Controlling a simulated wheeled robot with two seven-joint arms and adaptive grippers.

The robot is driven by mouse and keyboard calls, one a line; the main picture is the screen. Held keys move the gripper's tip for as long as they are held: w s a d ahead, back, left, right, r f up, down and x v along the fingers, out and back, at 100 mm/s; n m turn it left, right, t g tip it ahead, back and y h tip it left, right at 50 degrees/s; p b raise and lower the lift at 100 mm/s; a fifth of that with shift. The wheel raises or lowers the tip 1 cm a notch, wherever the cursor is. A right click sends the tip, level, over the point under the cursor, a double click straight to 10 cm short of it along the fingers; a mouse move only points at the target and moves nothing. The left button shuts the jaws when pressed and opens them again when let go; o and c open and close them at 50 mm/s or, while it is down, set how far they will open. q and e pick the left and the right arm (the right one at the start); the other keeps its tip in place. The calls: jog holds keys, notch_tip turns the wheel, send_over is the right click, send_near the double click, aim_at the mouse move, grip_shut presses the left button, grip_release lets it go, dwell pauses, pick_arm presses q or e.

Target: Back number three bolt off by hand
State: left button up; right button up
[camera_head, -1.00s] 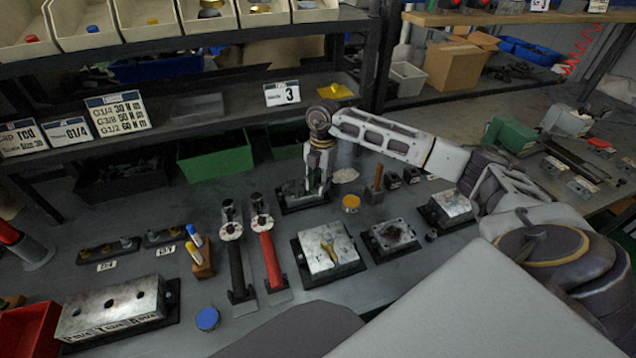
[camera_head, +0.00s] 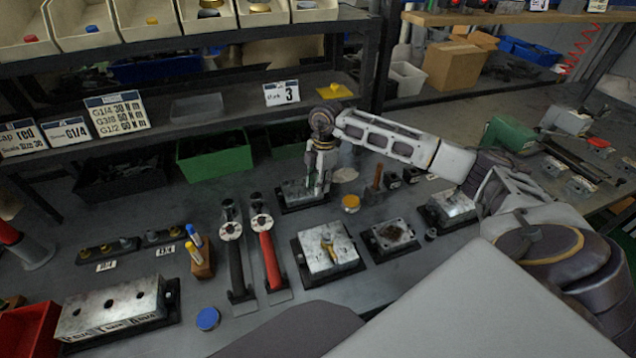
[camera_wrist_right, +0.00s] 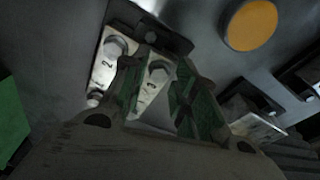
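In the head view, a small metal block (camera_head: 296,194) on a dark base stands at the back of the bench. My right gripper (camera_head: 321,186) reaches down over its right side. In the right wrist view, the block (camera_wrist_right: 103,70) carries several bolts and the marks 2 and 3. The number three bolt (camera_wrist_right: 160,71) shows between the green-padded fingers of my right gripper (camera_wrist_right: 166,74). The fingers are apart, one on each side of it; I cannot tell whether they touch it. The number two bolt (camera_wrist_right: 115,46) is just outside the left finger. My left gripper is out of view.
A card marked 3 (camera_head: 282,94) stands on the shelf behind. A yellow-topped round part (camera_head: 351,202) and a brown-handled tool (camera_head: 376,178) are right of the block. Two torque wrenches (camera_head: 267,255) and another metal block (camera_head: 327,247) lie in front.

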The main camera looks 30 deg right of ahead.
jog(key=shift+a+m, duration=0.1)
jog(key=shift+m, duration=0.2)
dwell(0.5)
jog(key=shift+c, duration=0.4)
grip_shut()
jog(key=shift+n+g, duration=0.3)
jog(key=shift+n, duration=2.1)
jog(key=shift+w+n, duration=0.1)
jog(key=shift+n, duration=2.5)
jog(key=shift+n+g+h, duration=0.4)
jog(key=shift+n+h, duration=0.1)
jog(key=shift+n, duration=2.4)
jog(key=shift+a+n+h, duration=0.1)
jog(key=shift+n+h, duration=0.3)
jog(key=shift+n, duration=2.3)
